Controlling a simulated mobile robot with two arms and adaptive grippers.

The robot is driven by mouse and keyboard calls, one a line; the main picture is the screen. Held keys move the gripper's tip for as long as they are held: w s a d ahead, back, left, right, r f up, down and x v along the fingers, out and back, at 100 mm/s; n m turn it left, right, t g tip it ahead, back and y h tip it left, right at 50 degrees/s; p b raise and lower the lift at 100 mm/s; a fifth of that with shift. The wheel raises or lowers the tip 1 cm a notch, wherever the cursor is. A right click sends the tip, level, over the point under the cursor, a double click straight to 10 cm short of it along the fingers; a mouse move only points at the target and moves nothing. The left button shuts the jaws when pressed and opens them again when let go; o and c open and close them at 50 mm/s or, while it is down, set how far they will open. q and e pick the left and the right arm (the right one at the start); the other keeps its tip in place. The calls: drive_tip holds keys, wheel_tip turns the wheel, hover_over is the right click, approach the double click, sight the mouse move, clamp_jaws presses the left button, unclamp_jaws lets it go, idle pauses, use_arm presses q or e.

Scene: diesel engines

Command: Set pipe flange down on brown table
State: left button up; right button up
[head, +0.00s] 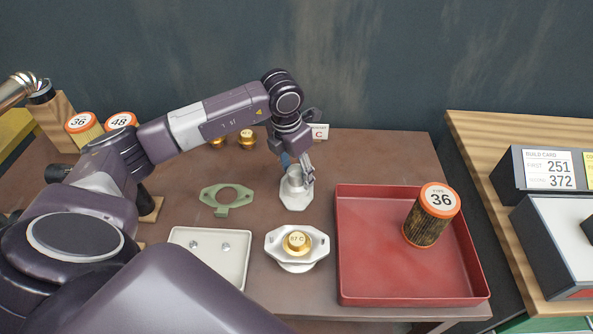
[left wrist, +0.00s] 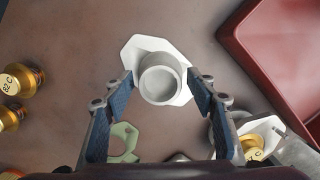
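The pipe flange (head: 297,194), a pale grey-white part with an angular plate and a round neck, stands upright on the brown table (head: 385,160), left of the red tray. My left gripper (head: 299,175) is just above it, pointing down. In the left wrist view the flange (left wrist: 160,82) lies between the tips of my left gripper (left wrist: 160,85). The fingers are apart on both sides of the neck, with a narrow gap showing at each side. The head view partly hides the neck behind the gripper. My right gripper is in neither view.
A red tray (head: 390,289) holds an orange-topped filter (head: 431,215). A white housing with a gold thermostat (head: 297,242) is in front. A green gasket (head: 224,199) and a white tray (head: 207,261) lie left. Gold thermostats (head: 247,138) stand behind.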

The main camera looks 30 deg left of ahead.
use_arm(q)
drive_tip(key=shift+r, duration=0.55)
wheel_tip(320, 180, up, 11)
drive_tip(key=s+b, duration=0.1)
drive_tip(key=shift+s+a+b, duration=0.2)
drive_tip(key=shift+s+b, duration=0.15)
drive_tip(key=shift+b, duration=0.05)
drive_tip(key=shift+r, duration=0.1)
